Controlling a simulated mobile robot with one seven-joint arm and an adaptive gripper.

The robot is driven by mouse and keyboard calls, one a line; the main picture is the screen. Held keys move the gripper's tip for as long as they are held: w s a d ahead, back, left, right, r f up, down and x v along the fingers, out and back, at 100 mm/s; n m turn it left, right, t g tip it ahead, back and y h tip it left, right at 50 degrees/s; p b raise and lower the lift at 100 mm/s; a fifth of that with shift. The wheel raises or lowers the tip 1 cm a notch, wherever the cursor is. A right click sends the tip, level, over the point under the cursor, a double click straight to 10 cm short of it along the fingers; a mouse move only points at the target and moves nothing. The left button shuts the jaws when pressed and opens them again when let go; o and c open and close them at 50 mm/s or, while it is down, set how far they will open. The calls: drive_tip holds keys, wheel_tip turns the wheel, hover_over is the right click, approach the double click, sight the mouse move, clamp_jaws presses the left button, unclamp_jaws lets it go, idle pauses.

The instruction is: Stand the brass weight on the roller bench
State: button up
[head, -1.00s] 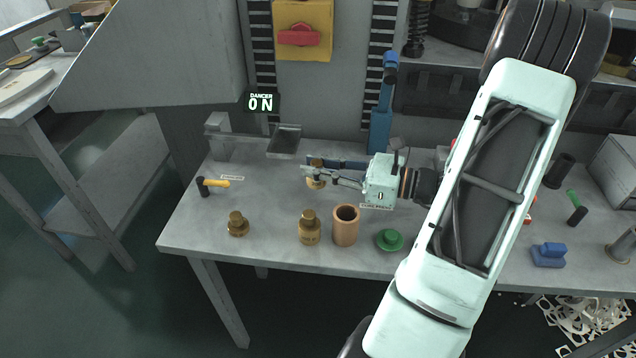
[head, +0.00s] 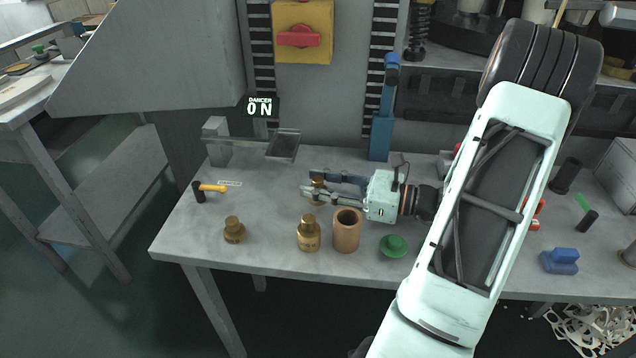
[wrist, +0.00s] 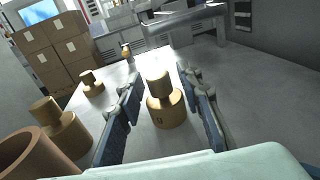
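A brass weight (head: 317,188), a stepped cylinder with a narrower top, stands upright on the grey bench (head: 270,205). My gripper (head: 309,184) reaches in from the right, low over the bench, with its fingers on either side of this weight. In the wrist view the weight (wrist: 165,108) stands between the two fingers (wrist: 160,78), with a gap on each side. The gripper is open and holds nothing. Two other brass weights stand nearer the front edge, one at the left (head: 234,231) and a larger one (head: 308,235) in the middle. I cannot tell which surface is the roller bench.
A copper-brown tube (head: 347,232) stands right of the larger weight, close in front of my gripper. A green knobbed piece (head: 394,247) is beside it. A yellow-handled hammer (head: 208,188) lies at the left. A blue post (head: 382,125) rises behind. The front left is clear.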

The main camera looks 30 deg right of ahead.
drive_tip(key=shift+d+r, duration=0.1)
drive_tip(key=shift+r, duration=0.15)
drive_tip(key=p+v, duration=0.3)
drive_tip(key=v, duration=0.9)
